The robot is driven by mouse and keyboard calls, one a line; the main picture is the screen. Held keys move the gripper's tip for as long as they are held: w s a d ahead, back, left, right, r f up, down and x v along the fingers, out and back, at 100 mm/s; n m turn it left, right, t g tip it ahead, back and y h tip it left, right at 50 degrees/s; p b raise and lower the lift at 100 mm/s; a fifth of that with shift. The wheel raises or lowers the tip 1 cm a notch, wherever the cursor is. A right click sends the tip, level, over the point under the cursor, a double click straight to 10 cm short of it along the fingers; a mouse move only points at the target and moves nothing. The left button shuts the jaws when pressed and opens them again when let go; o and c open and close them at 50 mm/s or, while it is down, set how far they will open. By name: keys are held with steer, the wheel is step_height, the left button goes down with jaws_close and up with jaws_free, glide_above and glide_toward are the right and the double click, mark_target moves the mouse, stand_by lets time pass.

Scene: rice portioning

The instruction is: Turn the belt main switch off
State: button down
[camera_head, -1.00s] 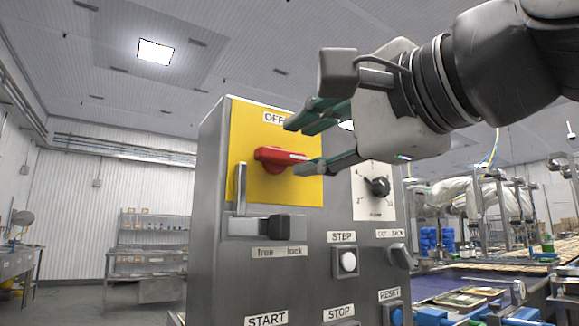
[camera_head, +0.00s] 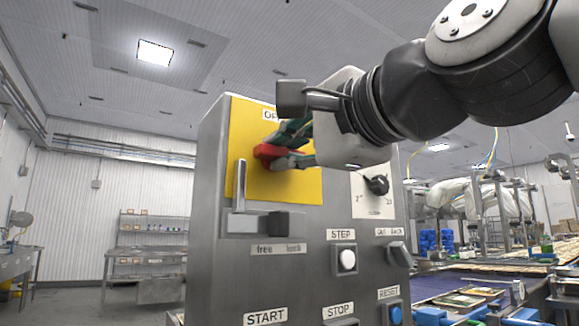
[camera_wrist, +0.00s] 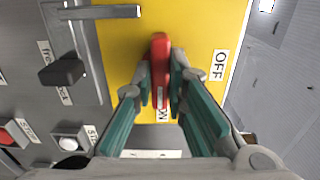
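The main switch is a red handle (camera_head: 268,152) on a yellow plate (camera_head: 250,180) at the top of a grey control box. It lies level in the head view, across from the OFF label (camera_head: 270,114) above it. In the wrist view the red handle (camera_wrist: 160,50) points toward a partly covered ON label (camera_wrist: 162,115), with the OFF label (camera_wrist: 219,66) to the right. My gripper (camera_head: 287,148) has its green fingers closed around the handle, one on each side. The wrist view shows my gripper (camera_wrist: 164,80) shut on it. The fingers hide part of the handle.
A metal lever (camera_head: 240,195) with a black block (camera_head: 280,223) sits just below the plate. A black dial (camera_head: 377,185), a STEP button (camera_head: 346,260) and other controls share the box face. A conveyor (camera_head: 450,285) runs at the right.

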steer(key=shift+n, duration=0.3)
steer(key=n+b, duration=0.2)
steer(key=n, duration=0.1)
steer(key=shift+f+n+b, duration=0.15)
steer(key=shift+n+b, duration=0.15)
steer(key=shift+n, duration=0.1)
steer(key=n+b, duration=0.2)
steer(key=n, duration=0.2)
steer(key=n+b, duration=0.1)
steer(key=n, duration=0.4)
steer(key=shift+n+b, duration=0.7)
steer(key=shift+n, duration=1.6)
steer(key=c, duration=1.6)
jaws_free()
